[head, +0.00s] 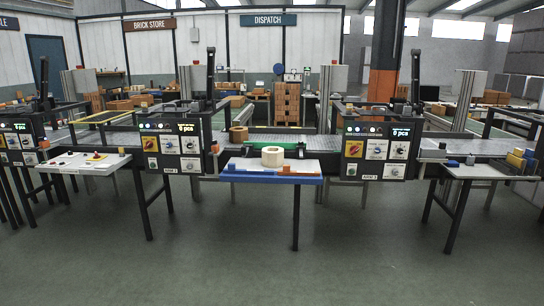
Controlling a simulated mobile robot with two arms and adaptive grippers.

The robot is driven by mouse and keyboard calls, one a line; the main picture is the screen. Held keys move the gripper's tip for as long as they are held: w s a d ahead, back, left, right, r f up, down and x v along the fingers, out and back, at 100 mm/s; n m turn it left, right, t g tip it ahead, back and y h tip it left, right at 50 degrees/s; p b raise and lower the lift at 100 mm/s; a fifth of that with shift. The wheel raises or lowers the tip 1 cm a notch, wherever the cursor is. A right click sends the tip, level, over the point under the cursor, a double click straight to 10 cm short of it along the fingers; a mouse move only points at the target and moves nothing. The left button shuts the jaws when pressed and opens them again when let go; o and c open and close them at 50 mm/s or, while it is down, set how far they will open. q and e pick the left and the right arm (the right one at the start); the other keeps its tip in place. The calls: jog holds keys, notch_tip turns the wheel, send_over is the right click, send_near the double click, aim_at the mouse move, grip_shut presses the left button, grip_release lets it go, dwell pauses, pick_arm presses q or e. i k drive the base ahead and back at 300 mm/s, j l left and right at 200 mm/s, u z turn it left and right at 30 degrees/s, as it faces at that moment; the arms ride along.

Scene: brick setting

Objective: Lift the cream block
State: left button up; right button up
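The cream block (272,156) sits on a small grey side table (245,166) with a blue front edge, in the middle of the head view. It is a low rounded block with a dark opening in its top. Nothing touches it from above. Neither of my grippers shows in the head view.
Black control boxes (375,150) (173,148) stand left and right of the block's table. An orange brick (238,134) lies on the conveyor behind. Side tables with small parts stand at far left (85,162) and right (480,171). The green floor (270,255) in front is clear.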

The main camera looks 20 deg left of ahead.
aim_at(272, 156)
jog(key=i+j, duration=0.55)
jog(key=i, duration=0.15)
jog(key=i+j, duration=0.55)
jog(key=i, duration=0.15)
jog(key=j+u, duration=0.05)
